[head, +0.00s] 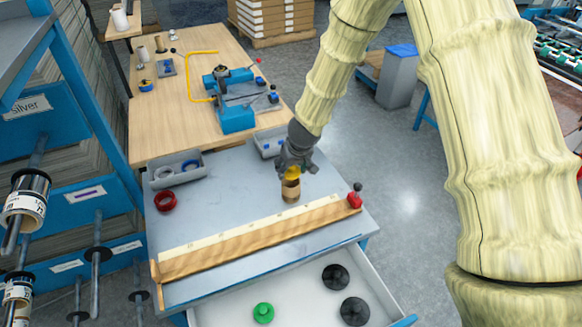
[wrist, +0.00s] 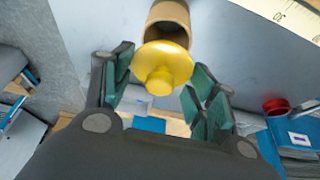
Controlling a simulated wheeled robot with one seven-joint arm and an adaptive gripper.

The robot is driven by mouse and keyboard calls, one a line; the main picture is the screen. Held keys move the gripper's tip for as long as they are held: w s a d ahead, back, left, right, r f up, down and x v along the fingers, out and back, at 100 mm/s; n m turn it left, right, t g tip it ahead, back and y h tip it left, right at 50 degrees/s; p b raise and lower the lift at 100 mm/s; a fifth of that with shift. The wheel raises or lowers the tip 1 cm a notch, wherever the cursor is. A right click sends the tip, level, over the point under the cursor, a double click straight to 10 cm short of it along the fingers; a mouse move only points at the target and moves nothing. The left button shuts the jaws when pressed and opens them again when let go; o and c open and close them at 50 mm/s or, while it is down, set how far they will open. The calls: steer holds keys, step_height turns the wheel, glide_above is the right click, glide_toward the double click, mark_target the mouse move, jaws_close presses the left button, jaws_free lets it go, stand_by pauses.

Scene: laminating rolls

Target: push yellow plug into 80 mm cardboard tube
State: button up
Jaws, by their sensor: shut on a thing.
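The yellow plug (head: 291,174) is in my gripper (head: 292,168), just above the cardboard tube (head: 291,192). The tube stands upright on the grey worktop, behind the wooden ruler bar. In the wrist view the plug (wrist: 162,66) shows as a round yellow flange with a knob, between the green finger pads of my gripper (wrist: 160,84). The brown tube (wrist: 168,20) appears right beyond the plug, its dark opening partly covered by it. I cannot tell whether the plug touches the tube's rim.
The wooden ruler bar (head: 255,236) with a red-based knob (head: 355,197) crosses the worktop in front. An open drawer (head: 228,312) holds a green plug (head: 263,312) and black plugs (head: 354,310). A red ring (head: 165,201) and a grey bin (head: 160,181) lie left.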

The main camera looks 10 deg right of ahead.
steer(key=shift+f+b, duration=1.75)
steer(key=shift+f, duration=0.35)
steer(key=shift+s+f, duration=0.3)
steer(key=o, duration=0.7)
steer(key=shift+o, duration=1.4)
steer(key=shift+w+f, duration=0.1)
steer(key=shift+w, duration=0.15)
steer(key=shift+r, duration=0.6)
steer(key=v, duration=1.1)
steer(key=shift+s, duration=0.25)
